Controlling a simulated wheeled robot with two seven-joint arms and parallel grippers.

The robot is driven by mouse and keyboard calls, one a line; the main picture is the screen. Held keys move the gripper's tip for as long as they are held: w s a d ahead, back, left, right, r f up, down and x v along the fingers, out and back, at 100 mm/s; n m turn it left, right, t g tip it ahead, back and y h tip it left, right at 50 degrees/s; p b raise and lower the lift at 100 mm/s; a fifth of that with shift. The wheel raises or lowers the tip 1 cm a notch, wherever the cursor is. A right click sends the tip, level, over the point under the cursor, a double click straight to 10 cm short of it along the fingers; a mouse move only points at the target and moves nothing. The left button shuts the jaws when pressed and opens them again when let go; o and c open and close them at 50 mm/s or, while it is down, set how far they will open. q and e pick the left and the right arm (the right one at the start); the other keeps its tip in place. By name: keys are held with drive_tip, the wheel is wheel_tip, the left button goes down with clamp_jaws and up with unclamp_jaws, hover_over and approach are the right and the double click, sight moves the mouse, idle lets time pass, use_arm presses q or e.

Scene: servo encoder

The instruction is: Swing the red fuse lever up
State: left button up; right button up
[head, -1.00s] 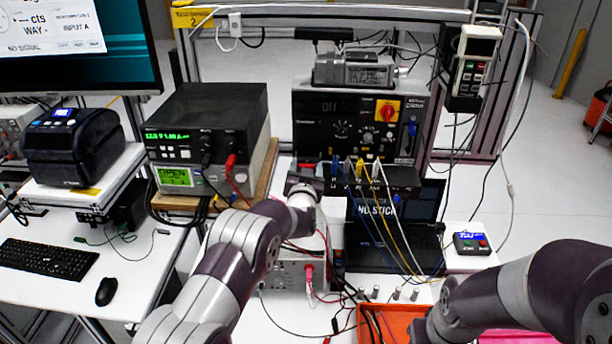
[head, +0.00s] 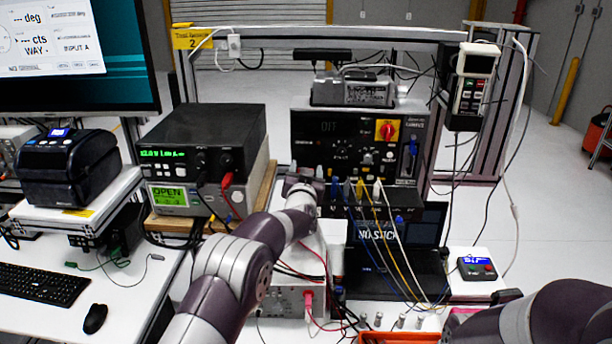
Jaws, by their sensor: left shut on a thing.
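The dark control unit (head: 318,158) stands at the back centre, with a red and yellow rotary switch on its face. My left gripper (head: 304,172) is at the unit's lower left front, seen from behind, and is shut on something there. The red fuse lever does not show clearly; the gripper and wrist cover the spot where it was, so its angle cannot be read.
Blue, yellow and white cables (head: 377,225) hang from the unit's front, just right of my left gripper, over a laptop (head: 432,222). A power supply stack (head: 205,145) stands close on the left. An orange tray (head: 400,338) lies at the bottom edge.

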use_arm(q)
drive_tip(key=shift+r, duration=0.45)
drive_tip(key=o, duration=1.3)
drive_tip(key=shift+a, duration=0.1)
drive_tip(key=shift+o, duration=0.2)
drive_tip(key=shift+f, duration=0.2)
drive_tip(key=shift+s+f+b, duration=0.2)
drive_tip(key=shift+s+b, duration=0.15)
drive_tip(key=shift+b, duration=0.05)
drive_tip(key=s+b, duration=0.5)
drive_tip(key=s, duration=0.7)
drive_tip(key=shift+r, duration=0.15)
